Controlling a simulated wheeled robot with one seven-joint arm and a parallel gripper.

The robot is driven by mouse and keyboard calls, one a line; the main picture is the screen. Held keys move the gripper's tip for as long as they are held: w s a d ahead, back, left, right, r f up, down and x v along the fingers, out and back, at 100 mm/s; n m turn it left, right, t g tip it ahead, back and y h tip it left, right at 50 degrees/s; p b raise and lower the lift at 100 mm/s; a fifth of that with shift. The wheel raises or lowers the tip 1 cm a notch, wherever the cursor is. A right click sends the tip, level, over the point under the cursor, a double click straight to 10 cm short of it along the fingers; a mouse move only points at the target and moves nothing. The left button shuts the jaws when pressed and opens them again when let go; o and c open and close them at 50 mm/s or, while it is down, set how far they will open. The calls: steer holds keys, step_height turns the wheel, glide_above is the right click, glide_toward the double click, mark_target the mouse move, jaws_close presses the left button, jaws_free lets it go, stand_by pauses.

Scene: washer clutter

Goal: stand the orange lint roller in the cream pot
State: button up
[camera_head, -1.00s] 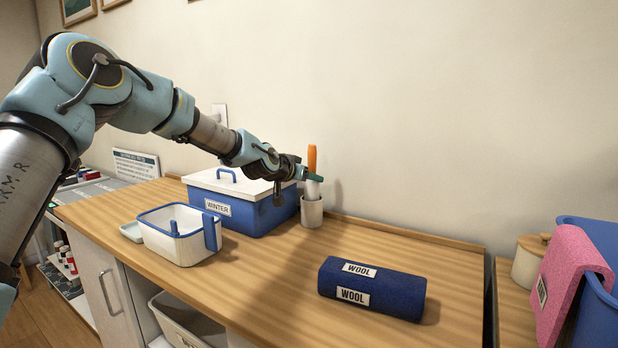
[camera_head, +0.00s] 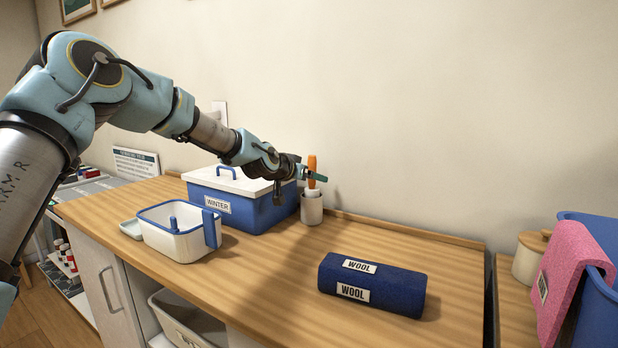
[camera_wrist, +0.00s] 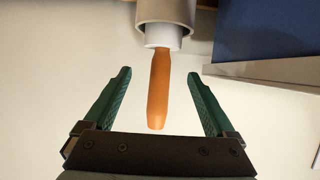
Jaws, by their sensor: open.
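The orange lint roller (camera_head: 312,170) stands upright in the cream pot (camera_head: 311,209), handle up, with its white roller end mostly inside the pot. In the wrist view the orange handle (camera_wrist: 158,88) lies between the two green fingers, with clear space on both sides. The pot's rim (camera_wrist: 166,12) shows at the top of that view, around the white end. My gripper (camera_head: 316,177) is open around the handle and does not visibly touch it. The pot's inside is hidden.
A blue WINTER box (camera_head: 260,212) with a white lid stands just left of the pot. A white and blue caddy (camera_head: 175,243) is further left. A rolled blue WOOL cloth (camera_head: 372,287) lies at the front right. The counter between pot and cloth is clear.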

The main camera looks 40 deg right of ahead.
steer(key=b+v, duration=0.3)
steer(key=v, duration=0.7)
steer(key=shift+s+a+r, duration=0.15)
steer(key=shift+a+r, duration=0.05)
steer(key=shift+a, duration=0.15)
stand_by(0.5)
